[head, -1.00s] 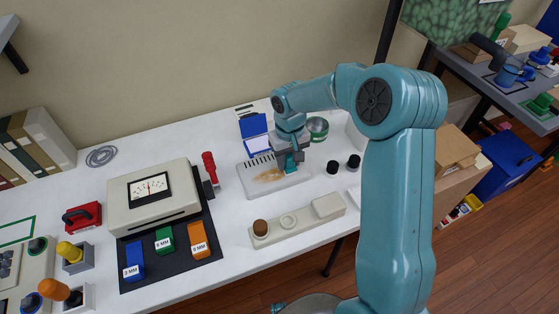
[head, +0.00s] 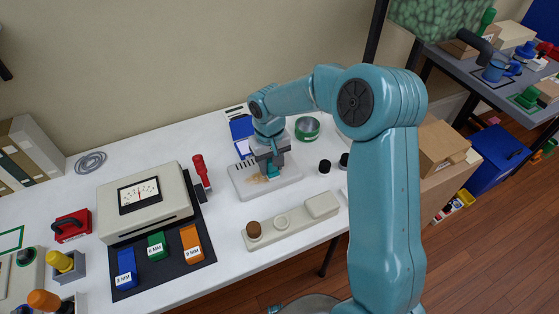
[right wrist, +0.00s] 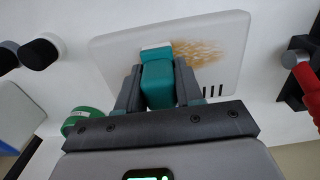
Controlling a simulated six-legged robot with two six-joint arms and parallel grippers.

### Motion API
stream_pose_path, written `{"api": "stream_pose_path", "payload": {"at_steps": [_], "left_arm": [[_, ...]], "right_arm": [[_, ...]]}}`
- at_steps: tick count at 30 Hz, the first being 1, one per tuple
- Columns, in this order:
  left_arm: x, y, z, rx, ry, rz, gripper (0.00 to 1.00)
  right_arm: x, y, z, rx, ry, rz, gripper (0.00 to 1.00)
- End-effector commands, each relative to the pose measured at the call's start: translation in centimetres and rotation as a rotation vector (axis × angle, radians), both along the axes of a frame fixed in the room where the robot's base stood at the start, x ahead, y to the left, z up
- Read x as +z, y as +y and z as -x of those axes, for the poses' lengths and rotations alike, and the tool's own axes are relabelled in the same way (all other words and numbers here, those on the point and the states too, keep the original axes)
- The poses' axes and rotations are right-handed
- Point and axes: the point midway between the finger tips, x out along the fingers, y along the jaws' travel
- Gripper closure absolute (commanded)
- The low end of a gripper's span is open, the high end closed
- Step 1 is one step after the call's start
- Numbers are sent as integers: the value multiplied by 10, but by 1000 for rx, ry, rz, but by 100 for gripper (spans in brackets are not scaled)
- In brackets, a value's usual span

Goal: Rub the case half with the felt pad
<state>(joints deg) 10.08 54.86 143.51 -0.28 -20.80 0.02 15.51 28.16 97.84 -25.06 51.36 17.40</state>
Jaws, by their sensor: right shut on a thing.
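The case half (head: 288,187) is a pale grey slab with dark slots and a brown stain, lying flat on the white table. It also shows in the right wrist view (right wrist: 228,30), with the stain beside the pad. My right gripper (head: 271,168) is shut on the felt pad (head: 273,172), a teal block with a pale underside. The pad also shows between the fingers in the right wrist view (right wrist: 157,85). It is low over the case half, at the stain's edge; its underside looks to be on the surface. My left gripper is not in view.
A beige tray (head: 300,220) lies in front of the case half. A red-handled tool (head: 200,168) and a meter box (head: 145,203) stand to the left. A green round tin (head: 307,128) and black knobs (head: 324,167) are to the right. A blue stand (head: 241,126) is behind.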

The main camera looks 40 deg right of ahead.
Motion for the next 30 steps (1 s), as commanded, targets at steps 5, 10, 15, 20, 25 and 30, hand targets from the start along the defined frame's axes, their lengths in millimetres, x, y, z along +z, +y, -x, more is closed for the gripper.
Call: {"api": "stream_pose_path", "payload": {"at_steps": [5,10,15,20,25,30], "left_arm": [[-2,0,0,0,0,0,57],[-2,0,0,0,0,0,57],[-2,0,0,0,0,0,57],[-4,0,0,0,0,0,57],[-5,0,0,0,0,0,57],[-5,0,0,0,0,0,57]], "right_arm": [[-2,11,-3,1,2,-1,100],[-2,12,-3,0,3,-1,100],[-2,13,-3,1,3,-2,100],[-2,26,-8,3,3,-2,100],[-1,43,-13,3,2,-2,100],[0,57,-17,2,3,-1,100]]}}
